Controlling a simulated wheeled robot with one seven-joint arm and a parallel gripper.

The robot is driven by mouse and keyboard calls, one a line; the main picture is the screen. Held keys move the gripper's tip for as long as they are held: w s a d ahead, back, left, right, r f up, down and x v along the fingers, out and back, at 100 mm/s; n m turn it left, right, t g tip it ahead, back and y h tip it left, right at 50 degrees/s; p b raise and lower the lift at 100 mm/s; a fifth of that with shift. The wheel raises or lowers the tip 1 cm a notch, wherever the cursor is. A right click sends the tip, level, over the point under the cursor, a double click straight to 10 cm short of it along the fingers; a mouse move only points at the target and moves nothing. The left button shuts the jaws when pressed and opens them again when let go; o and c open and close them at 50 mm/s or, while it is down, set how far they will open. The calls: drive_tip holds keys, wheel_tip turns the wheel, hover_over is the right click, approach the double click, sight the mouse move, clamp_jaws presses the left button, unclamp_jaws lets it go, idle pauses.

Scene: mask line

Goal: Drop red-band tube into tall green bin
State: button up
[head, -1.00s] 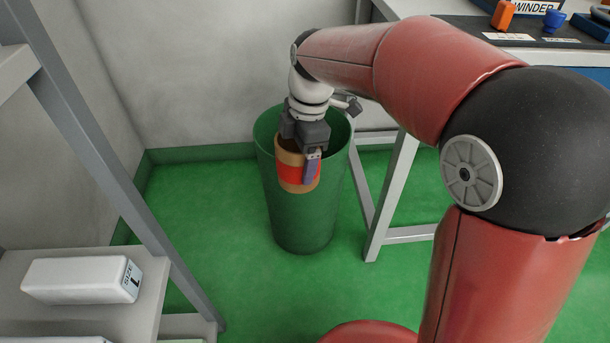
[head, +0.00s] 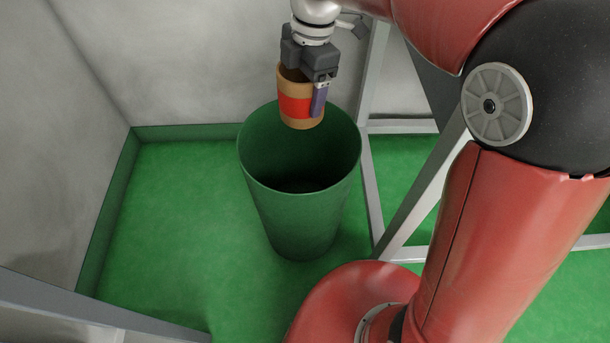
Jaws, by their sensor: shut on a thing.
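The red-band tube (head: 293,106) is a short tan cardboard cylinder with a red band around it. My gripper (head: 318,98) points down and is shut on the tube's wall, with one finger showing on its near right side. The tube hangs upright. The tall green bin (head: 300,215) stands on the floor, open at the top, and its inside is dark toward the bottom. In the picture the tube's lower end overlaps the back of the bin's opening. I cannot tell exactly how far above the rim it is.
A grey table frame (head: 372,150) with legs and braces stands just right of the bin. A grey wall (head: 190,60) with a green skirting lies behind. A grey shelf edge (head: 90,305) is at the lower left. The green floor left of the bin is clear.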

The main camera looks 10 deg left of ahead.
wheel_tip(320, 180, down, 6)
drive_tip(key=b, duration=0.4)
drive_tip(key=shift+s+b, duration=0.1)
drive_tip(key=shift+b, duration=0.3)
drive_tip(key=o, duration=1)
drive_tip(key=shift+o, duration=0.2)
drive_tip(key=shift+r, duration=0.15)
wheel_tip(320, 180, up, 8)
drive_tip(key=p, duration=0.2)
drive_tip(key=shift+w+d+f, duration=0.25)
drive_tip(key=shift+w+d, duration=0.15)
drive_tip(key=shift+d, duration=0.05)
drive_tip(key=shift+s, duration=0.1)
